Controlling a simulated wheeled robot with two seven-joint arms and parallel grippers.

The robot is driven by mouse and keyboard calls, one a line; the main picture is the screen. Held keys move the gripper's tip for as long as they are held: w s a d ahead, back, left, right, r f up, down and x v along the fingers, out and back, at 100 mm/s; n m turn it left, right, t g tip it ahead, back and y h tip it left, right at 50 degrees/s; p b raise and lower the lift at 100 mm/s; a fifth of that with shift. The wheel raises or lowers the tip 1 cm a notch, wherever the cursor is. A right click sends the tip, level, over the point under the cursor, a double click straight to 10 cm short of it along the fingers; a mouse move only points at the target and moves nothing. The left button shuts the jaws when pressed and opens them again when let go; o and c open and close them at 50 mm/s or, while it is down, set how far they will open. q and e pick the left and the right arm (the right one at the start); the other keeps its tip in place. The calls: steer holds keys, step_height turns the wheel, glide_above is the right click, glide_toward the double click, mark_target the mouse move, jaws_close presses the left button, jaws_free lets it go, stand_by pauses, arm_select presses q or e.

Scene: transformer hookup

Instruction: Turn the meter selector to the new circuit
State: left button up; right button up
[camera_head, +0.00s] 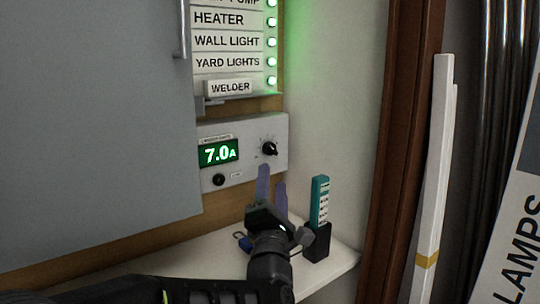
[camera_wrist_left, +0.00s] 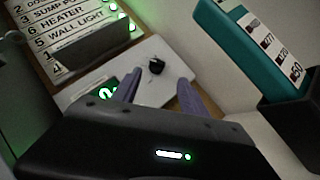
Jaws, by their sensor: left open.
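The meter (camera_head: 244,150) is a pale panel on the wall with a green display reading 7.0A. Its black selector knob (camera_head: 270,149) is at the upper right of the panel, and a second black knob (camera_head: 219,180) is at the lower left. My left gripper (camera_head: 271,184) is open and empty, just below the selector, with its fingers pointing up toward the panel. In the left wrist view the selector (camera_wrist_left: 156,66) shows beyond and between the two fingertips (camera_wrist_left: 158,88), apart from them. The pointer's exact setting is too small to read. My right gripper is not in view.
A circuit list (camera_head: 226,42) with green lights is above the meter, its lowest label reading WELDER. A grey door (camera_head: 90,120) covers the left. A teal labelled block (camera_head: 319,200) stands in a black holder (camera_head: 316,242) on the white shelf (camera_head: 200,258), right of my gripper.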

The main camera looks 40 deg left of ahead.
mark_target(272, 151)
arm_select(q)
steer(key=shift+r+y, duration=0.2)
steer(key=shift+y, duration=0.2)
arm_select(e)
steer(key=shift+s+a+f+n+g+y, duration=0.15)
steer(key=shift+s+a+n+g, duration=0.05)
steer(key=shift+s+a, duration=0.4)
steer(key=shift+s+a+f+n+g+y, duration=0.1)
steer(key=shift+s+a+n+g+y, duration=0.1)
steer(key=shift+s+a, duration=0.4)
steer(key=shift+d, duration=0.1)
arm_select(q)
steer(key=shift+x, duration=3.95)
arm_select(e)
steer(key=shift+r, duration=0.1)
arm_select(q)
jaws_close()
